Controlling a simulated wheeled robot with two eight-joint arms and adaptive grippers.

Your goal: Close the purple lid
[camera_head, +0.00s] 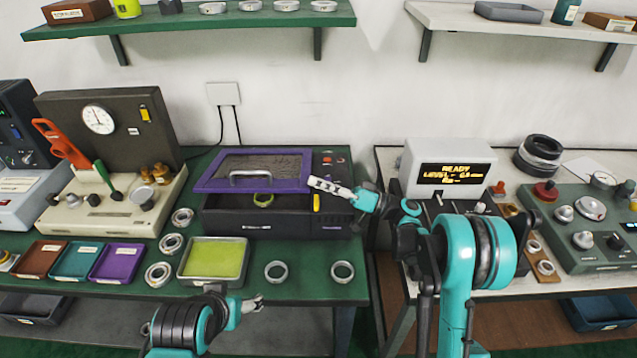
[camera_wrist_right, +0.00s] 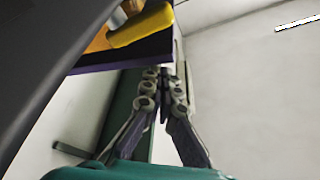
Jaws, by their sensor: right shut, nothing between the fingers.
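The purple lid (camera_head: 212,172) is a purple frame with a dark see-through panel and a pale handle. It stands raised and tilted over a dark box (camera_head: 270,224) on the green table, and a yellow ring shows inside the box. My right gripper (camera_head: 314,183) is shut and empty at the lid's right edge; I cannot tell whether it touches. In the right wrist view the shut fingertips (camera_wrist_right: 165,74) are just below a dark purple edge (camera_wrist_right: 130,60). My left gripper (camera_head: 260,302) is low in front of the table, away from the lid; its fingers are too small to read.
A yellow-green tray (camera_head: 214,281) and several metal rings (camera_head: 276,271) lie in front of the box. A cream machine with levers (camera_head: 115,212) stands to the left. A display unit (camera_head: 447,170) stands on the right table.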

